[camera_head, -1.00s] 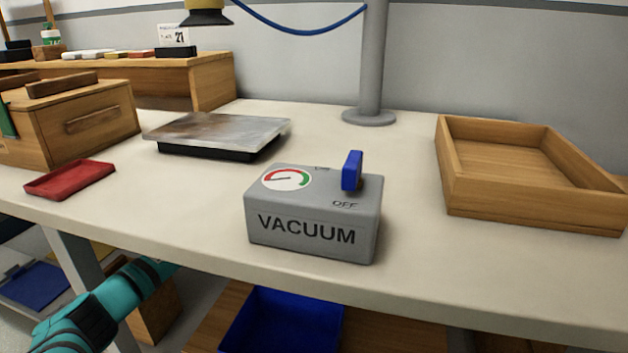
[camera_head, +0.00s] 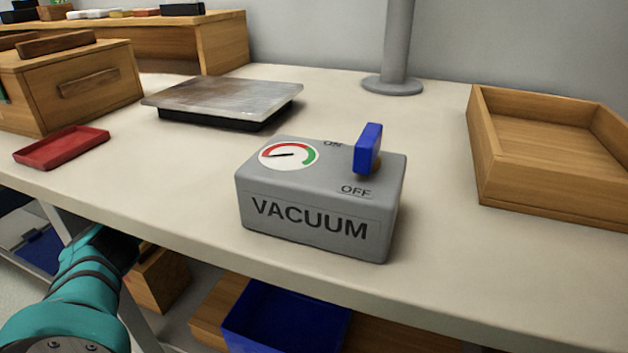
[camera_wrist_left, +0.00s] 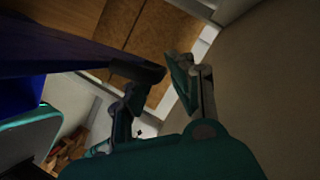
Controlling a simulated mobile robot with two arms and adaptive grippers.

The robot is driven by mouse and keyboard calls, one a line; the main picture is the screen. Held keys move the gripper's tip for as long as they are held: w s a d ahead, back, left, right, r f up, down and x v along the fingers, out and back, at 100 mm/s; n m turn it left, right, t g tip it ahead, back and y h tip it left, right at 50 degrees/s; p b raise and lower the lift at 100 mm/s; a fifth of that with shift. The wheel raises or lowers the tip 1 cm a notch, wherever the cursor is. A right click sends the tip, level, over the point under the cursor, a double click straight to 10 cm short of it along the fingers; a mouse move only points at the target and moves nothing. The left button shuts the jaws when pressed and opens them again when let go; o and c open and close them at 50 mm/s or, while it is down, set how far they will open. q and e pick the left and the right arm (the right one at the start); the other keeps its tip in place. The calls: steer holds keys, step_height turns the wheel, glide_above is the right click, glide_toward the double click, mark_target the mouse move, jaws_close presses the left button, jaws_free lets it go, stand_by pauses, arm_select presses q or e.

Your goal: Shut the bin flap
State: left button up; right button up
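No bin flap can be made out for certain in either view. A blue open-topped bin (camera_head: 285,318) stands below the table's front edge in the head view, its lower part cut off by the frame. A dark blue surface (camera_wrist_left: 60,52) fills the upper left of the left wrist view; I cannot tell if it is the same bin. My right gripper is not in view.
The white table (camera_head: 430,285) carries a grey vacuum box (camera_head: 315,200) with a blue lever, a metal-topped plate (camera_head: 225,100), a red tray (camera_head: 62,147), a wooden box (camera_head: 75,85) and a wooden tray (camera_head: 560,150). A grey post (camera_head: 397,45) stands behind. A wooden block (camera_head: 160,283) sits below.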

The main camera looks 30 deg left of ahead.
arm_select(q)
steer(key=shift+x, duration=0.85)
jaws_close()
